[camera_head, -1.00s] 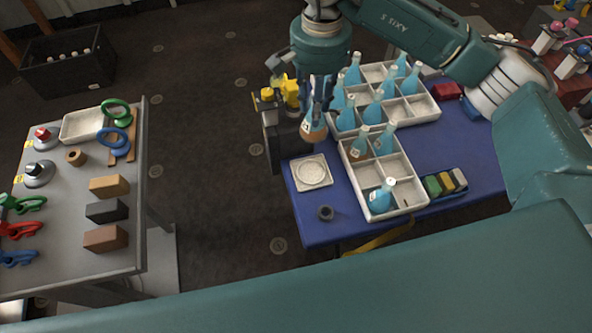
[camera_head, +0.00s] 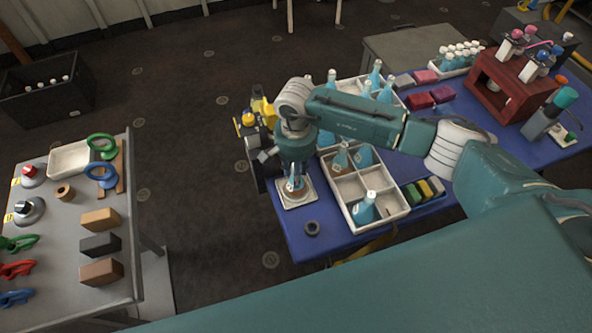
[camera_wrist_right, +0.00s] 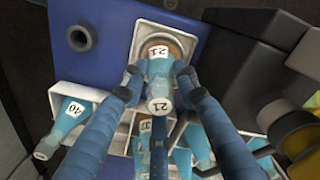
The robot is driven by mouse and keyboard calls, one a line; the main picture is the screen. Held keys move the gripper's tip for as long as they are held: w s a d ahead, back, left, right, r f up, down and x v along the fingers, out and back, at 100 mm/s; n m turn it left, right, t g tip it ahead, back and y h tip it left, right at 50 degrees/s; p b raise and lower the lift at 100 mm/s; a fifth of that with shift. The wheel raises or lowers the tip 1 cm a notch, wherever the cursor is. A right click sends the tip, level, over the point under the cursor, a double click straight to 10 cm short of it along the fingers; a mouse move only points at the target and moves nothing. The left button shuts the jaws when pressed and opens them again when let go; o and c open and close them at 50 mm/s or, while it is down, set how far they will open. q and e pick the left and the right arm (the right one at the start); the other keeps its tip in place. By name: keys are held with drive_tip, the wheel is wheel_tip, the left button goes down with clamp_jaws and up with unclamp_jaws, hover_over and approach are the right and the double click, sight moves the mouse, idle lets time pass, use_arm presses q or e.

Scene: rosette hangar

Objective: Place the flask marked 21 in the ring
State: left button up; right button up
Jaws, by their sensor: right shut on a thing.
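The flask marked 21 (camera_wrist_right: 158,68) is blue glass with an orange-brown lower part and a white label. My right gripper (camera_wrist_right: 160,82) is shut on it; in the head view the gripper (camera_head: 294,172) points down with the flask (camera_head: 295,185) below it. The ring is on a pale square plate (camera_head: 309,198) at the blue table's left edge; the plate (camera_wrist_right: 180,24) also shows in the wrist view. The flask is over the plate's middle and hides most of the ring. I cannot tell whether its base touches. My left gripper is out of view.
A white divided crate (camera_head: 398,212) with several flasks stands right of the plate, and another crate lies behind it. A small dark ring-shaped part (camera_head: 312,228) lies in front of the plate. A dark box with yellow parts (camera_head: 252,122) stands beside the table's left edge.

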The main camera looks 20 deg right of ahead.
drive_tip(key=shift+f, duration=0.35)
drive_tip(key=o, duration=0.5)
drive_tip(key=shift+b, duration=0.3)
drive_tip(key=shift+c, duration=0.2)
drive_tip(key=o, duration=0.5)
drive_tip(key=shift+c, duration=0.2)
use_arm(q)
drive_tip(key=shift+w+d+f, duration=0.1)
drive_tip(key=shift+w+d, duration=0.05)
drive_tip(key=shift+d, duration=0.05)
use_arm(e)
wheel_tip(320, 180, up, 11)
drive_tip(key=b, duration=0.3)
drive_tip(key=shift+r, duration=0.65)
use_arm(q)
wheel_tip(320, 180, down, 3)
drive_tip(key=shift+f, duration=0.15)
